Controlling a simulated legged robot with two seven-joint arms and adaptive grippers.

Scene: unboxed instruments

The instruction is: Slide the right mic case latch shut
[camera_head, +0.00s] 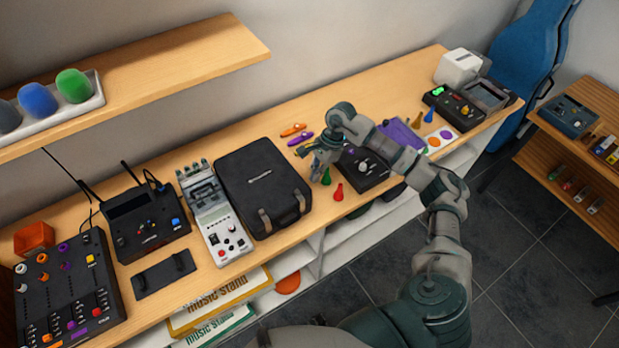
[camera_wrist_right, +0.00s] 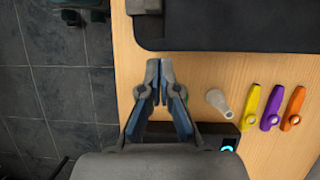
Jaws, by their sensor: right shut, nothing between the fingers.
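The black mic case (camera_head: 255,180) lies closed on the wooden bench in the head view. Two grey-brown latches are on its front edge: the left latch (camera_head: 266,221) and the right latch (camera_head: 300,198). My right gripper (camera_head: 316,172) is just to the right of the case, apart from it. In the right wrist view the gripper (camera_wrist_right: 160,82) is shut with nothing in it, its fingertips close together below the case (camera_wrist_right: 235,25). A grey latch (camera_wrist_right: 146,7) shows at the case's corner there. My left gripper is out of view.
Orange, purple and yellow kazoos (camera_wrist_right: 271,107) lie beside the gripper. A black box with a knob (camera_head: 364,168) and small red (camera_head: 339,192) and green pieces are close by. A white device (camera_head: 215,215) stands left of the case. The bench's front edge is near.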

